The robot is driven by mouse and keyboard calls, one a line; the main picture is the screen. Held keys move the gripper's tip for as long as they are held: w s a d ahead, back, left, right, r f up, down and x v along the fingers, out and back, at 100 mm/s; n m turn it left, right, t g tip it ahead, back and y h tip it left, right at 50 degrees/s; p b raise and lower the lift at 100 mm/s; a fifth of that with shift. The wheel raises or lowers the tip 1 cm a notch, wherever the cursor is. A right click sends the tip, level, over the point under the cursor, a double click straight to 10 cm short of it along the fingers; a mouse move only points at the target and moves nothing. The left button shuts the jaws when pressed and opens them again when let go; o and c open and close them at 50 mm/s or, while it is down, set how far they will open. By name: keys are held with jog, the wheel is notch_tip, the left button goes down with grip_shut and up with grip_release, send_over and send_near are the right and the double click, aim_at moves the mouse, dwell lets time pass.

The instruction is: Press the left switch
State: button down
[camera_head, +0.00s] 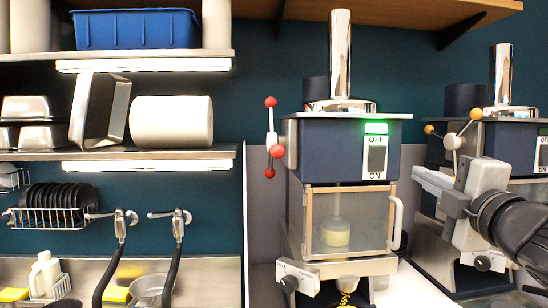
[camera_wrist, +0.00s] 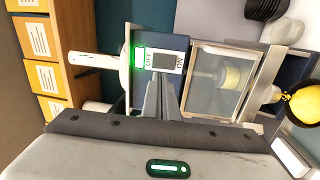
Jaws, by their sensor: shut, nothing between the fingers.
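The left switch (camera_head: 377,158) is a dark rocker on a white plate marked OFF above and ON below, on the blue front of the left machine (camera_head: 340,145). A green light is lit above it. The switch also shows in the wrist view (camera_wrist: 166,61), where the picture is turned sideways. My gripper (camera_head: 420,178) is to the right of the left machine in the head view, its fingers pointing left. In the wrist view my gripper (camera_wrist: 162,82) is shut and empty, its tips appearing close to the switch plate; I cannot see contact.
A second machine (camera_head: 505,140) with its own switch (camera_head: 543,156) stands at the right, partly behind my arm. The left machine has a lever with red balls (camera_head: 271,135) and a clear-fronted door (camera_head: 348,220) with a handle. Shelves (camera_head: 120,155) fill the left side.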

aim_at(379, 152)
jog(key=shift+a+r+n+y, duration=0.15)
jog(key=shift+n+y, duration=0.15)
jog(key=shift+n, duration=0.1)
jog(key=w, duration=0.4)
jog(key=w+r+p, duration=0.1)
jog(key=w, duration=0.4)
jog(key=w+r+p, duration=0.1)
jog(key=w, duration=0.3)
jog(key=shift+w+a, duration=0.25)
jog(key=shift+w, duration=0.2)
jog(key=shift+w+b, duration=0.25)
jog(key=shift+b, duration=0.1)
jog(key=shift+r, duration=0.1)
jog(key=shift+s, duration=0.15)
